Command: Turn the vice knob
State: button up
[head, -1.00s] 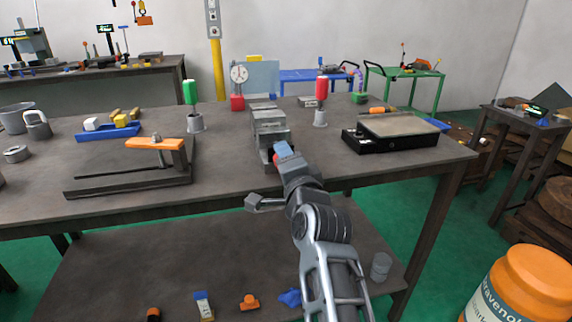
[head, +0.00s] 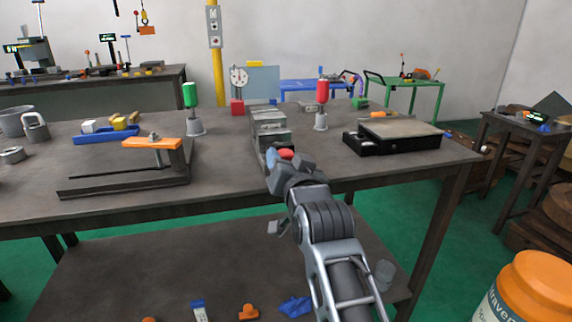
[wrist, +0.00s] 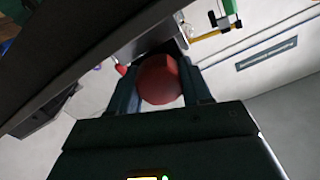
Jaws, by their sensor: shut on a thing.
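The grey vice (head: 268,127) stands on the workbench near its front edge, in the middle of the head view. Its red knob (head: 286,154) shows at the vice's front end, partly hidden by my gripper (head: 279,161). In the wrist view the round red knob (wrist: 160,79) sits between the two dark fingers of my gripper (wrist: 163,84), one on each side. My gripper is shut on the knob. The contact faces of the fingers are partly hidden.
An orange-topped clamp fixture (head: 152,143) stands to the left on the bench (head: 225,165). A black box with a plate (head: 393,136) stands to the right. Green (head: 190,96) and red (head: 322,91) handles stand upright behind, on either side of the vice.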

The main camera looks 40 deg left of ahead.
jog(key=n, duration=0.4)
jog(key=shift+n+b, duration=0.3)
jog(key=n, duration=0.3)
jog(key=shift+n, duration=0.3)
jog(key=n, duration=0.3)
jog(key=shift+n+p, duration=0.3)
jog(key=n+p, duration=0.1)
jog(key=n, duration=0.2)
jog(key=shift+n, duration=0.3)
jog(key=n+p, duration=0.2)
jog(key=n, duration=0.4)
jog(key=shift+s+n+p, duration=0.1)
jog(key=shift+n+p, duration=0.2)
jog(key=shift+p, duration=0.05)
jog(key=n+p, duration=0.1)
jog(key=n, duration=0.1)
jog(key=n+p, duration=0.1)
jog(key=n, duration=0.2)
jog(key=shift+a+f+n, duration=0.1)
jog(key=shift+f+n, duration=0.1)
jog(key=shift+n, duration=0.1)
jog(key=shift+s+n, duration=0.1)
jog(key=shift+n, duration=0.2)
